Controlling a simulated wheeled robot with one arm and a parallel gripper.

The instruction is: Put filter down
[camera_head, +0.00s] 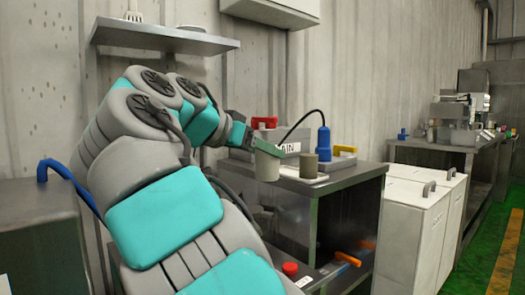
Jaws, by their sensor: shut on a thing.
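My gripper (266,147) is at the end of my grey and teal arm, near the front left of a metal bench top (352,178). It is shut on a pale, upright cylinder, which looks like the filter (267,167). The gripper covers the top of the filter. I cannot tell whether the filter's base touches the bench or hangs just in front of it. A brown-grey cylinder (308,167) stands to its right on the bench, apart from it.
A blue tool (323,143) with a black cable stands behind the brown-grey cylinder. A yellow handle (344,150), a red part (264,122) and a lettered box (290,149) are close by. White cabinets (412,225) stand to the right. A shelf (165,36) hangs above my arm.

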